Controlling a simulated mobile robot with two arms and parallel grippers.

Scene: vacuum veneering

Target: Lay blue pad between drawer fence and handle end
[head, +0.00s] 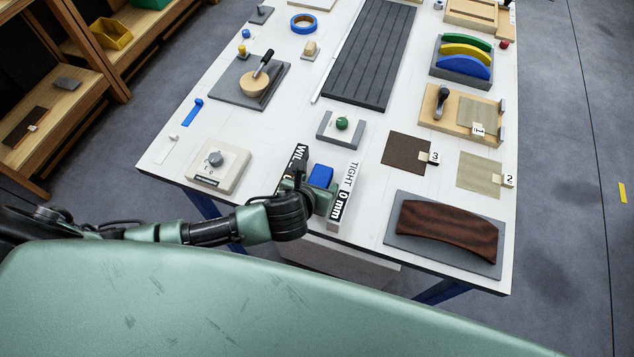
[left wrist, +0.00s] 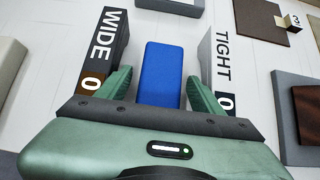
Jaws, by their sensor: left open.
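A blue pad (head: 321,175) stands between a dark block marked WIDE (head: 297,163) and a pale block marked TIGHT (head: 346,190), near the table's front edge. My left gripper (head: 312,186) is open at the near side of the blue pad. In the left wrist view, its two green fingers (left wrist: 158,82) are on either side of the near part of the blue pad (left wrist: 161,62), with narrow gaps showing. The pad's near end is hidden by the gripper body. I cannot make out which parts are the drawer fence and the handle end. My right gripper is not in view.
A grey holder with a green knob (head: 341,125) lies just beyond. A beige box with a dial (head: 217,163) is to the left. A dark curved wooden piece on a grey mat (head: 490,264) is to the right. Bare white table shows left of the blocks.

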